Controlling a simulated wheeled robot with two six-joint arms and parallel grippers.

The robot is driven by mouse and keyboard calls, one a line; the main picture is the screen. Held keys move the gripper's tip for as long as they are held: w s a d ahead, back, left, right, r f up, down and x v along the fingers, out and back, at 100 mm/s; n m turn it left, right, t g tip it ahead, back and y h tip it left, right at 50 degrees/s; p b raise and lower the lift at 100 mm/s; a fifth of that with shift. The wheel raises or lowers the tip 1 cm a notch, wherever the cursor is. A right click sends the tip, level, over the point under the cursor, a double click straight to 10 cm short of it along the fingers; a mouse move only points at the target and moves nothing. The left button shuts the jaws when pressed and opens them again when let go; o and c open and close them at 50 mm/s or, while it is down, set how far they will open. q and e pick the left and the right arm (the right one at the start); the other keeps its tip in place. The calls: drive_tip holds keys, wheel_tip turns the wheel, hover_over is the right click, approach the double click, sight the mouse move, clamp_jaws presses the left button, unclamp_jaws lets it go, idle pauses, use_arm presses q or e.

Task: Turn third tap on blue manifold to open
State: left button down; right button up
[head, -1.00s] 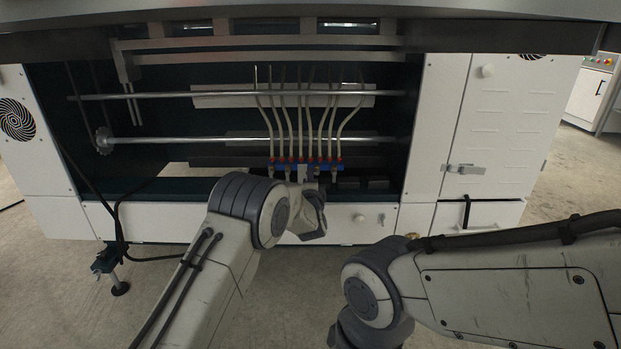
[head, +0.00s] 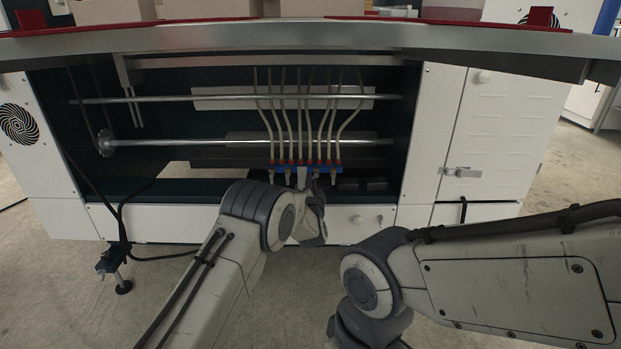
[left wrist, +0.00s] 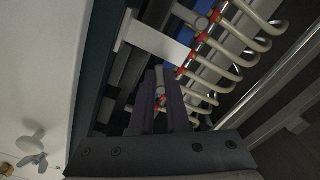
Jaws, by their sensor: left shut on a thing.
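The blue manifold (head: 338,169) sits low inside the machine's open bay, with red collars and pale hoses rising from it. Small metal taps hang along it. My left gripper (head: 315,197) is up against its front, and my wrist hides part of the taps. In the left wrist view the gripper's dark fingers (left wrist: 165,98) are closed around a small metal and red part of a tap. Which tap in the row it is I cannot tell. The blue manifold (left wrist: 178,48) also shows there, beside a white bracket. My right gripper is out of view.
Two metal rods (head: 230,142) cross the bay behind the hoses. A white front panel (head: 365,222) with a knob lies below the manifold. The machine's top edge (head: 300,38) overhangs the bay. Cardboard boxes stand on top.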

use_arm(q)
drive_tip(key=n, duration=0.2)
drive_tip(key=n+p, duration=0.1)
drive_tip(key=d+n, duration=0.1)
drive_tip(key=n, duration=0.1)
drive_tip(key=shift+f+n, duration=0.3)
drive_tip(key=shift+f, duration=0.05)
drive_tip(key=n, duration=0.5)
drive_tip(key=shift+d+f+n+p, duration=0.2)
drive_tip(key=shift+d+n+p, duration=0.2)
drive_tip(key=c, duration=0.9)
unclamp_jaws()
drive_tip(key=shift+r, duration=0.1)
